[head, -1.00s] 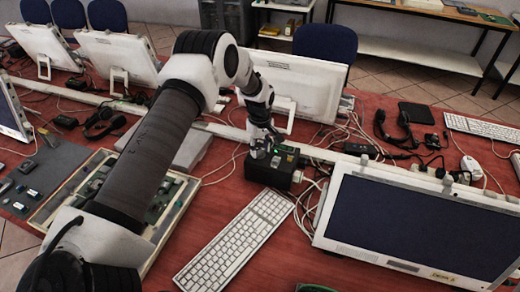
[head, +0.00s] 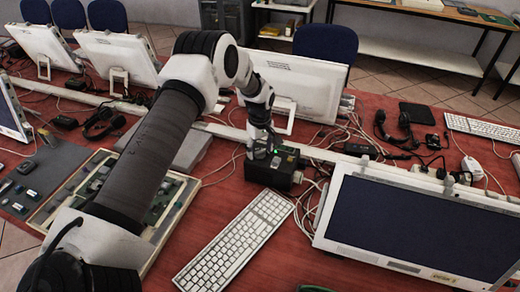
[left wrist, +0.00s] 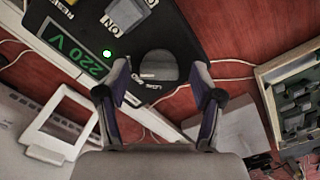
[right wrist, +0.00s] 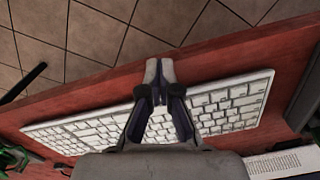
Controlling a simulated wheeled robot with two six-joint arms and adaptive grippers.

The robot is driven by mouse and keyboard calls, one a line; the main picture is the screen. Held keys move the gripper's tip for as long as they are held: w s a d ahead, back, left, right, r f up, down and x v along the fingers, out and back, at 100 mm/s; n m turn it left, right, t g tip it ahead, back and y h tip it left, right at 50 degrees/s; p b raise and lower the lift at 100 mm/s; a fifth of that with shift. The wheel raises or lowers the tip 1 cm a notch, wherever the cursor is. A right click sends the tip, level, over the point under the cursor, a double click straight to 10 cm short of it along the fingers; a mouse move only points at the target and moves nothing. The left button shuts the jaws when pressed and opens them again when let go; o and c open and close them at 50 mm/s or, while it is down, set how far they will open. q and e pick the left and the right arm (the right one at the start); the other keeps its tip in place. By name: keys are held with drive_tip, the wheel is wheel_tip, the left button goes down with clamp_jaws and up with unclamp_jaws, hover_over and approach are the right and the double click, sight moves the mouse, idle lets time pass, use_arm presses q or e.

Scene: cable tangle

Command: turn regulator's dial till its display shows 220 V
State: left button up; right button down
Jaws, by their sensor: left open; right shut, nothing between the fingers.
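The black regulator (head: 270,174) stands on the red table in the head view, with a lit green lamp on top. In the left wrist view its display (left wrist: 72,49) reads 220 V in green. The dark round dial (left wrist: 158,66) shows beside the display and the lamp. My left gripper (left wrist: 160,80) is open, with one finger on each side of the dial and a gap visible around it. In the head view my left gripper (head: 262,148) is just over the regulator. My right gripper (right wrist: 160,72) is shut and empty above the keyboard.
A white keyboard (head: 236,238) lies in front of the regulator. A monitor (head: 424,222) stands to its right, and cables (head: 318,178) run beside it. A tray of circuit boards (head: 62,208) lies to the left. Another monitor (head: 300,84) stands behind.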

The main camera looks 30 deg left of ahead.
sight(260, 152)
use_arm(q)
wheel_tip(260, 152, up, 12)
idle(0.3)
drive_tip(key=shift+f, duration=0.15)
